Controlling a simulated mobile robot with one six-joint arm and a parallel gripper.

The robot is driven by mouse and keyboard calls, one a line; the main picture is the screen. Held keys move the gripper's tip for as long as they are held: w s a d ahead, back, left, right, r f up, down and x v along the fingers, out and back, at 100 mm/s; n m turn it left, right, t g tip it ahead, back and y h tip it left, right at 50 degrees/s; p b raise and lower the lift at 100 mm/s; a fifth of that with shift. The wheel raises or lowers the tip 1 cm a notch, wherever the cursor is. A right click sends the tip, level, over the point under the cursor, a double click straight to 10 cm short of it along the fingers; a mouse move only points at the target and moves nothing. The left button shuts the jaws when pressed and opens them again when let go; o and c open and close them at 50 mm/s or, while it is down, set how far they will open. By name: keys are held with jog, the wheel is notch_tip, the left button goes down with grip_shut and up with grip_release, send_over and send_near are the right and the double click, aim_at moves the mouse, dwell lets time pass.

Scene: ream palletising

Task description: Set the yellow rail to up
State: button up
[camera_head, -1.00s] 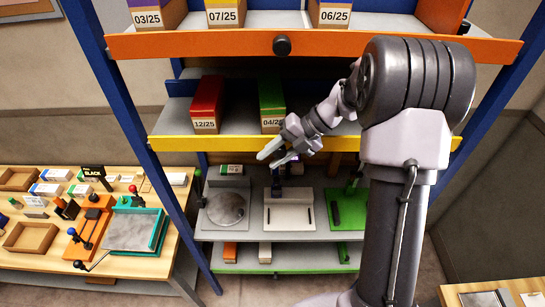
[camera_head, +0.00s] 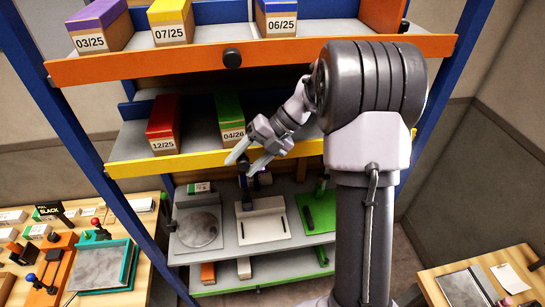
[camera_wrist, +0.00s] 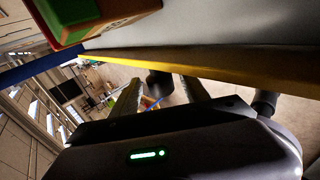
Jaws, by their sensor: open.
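The yellow rail (camera_head: 190,160) runs along the front edge of the middle shelf. It also shows in the wrist view (camera_wrist: 225,65), crossing above my fingers. A dark round knob (camera_head: 243,165) on its front shows at my fingertips. In the wrist view the knob (camera_wrist: 160,83) lies between the two fingers. My gripper (camera_head: 250,158) is open, with one finger on either side of the knob. I cannot tell whether the fingers touch it. My arm hides the rail's right part.
A red box (camera_head: 163,128) and a green box (camera_head: 230,118) stand on the middle shelf behind the rail. Above is an orange rail (camera_head: 150,65) with its own dark knob (camera_head: 232,58). A lower shelf (camera_head: 255,245) holds several devices.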

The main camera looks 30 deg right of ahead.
aim_at(293, 150)
jog(key=s+d, duration=0.1)
jog(key=d, duration=0.3)
jog(key=s+d+b, duration=0.1)
jog(key=d, duration=0.3)
jog(key=s+d+r+b, duration=0.1)
jog(key=d, duration=0.4)
jog(key=shift+r, duration=0.1)
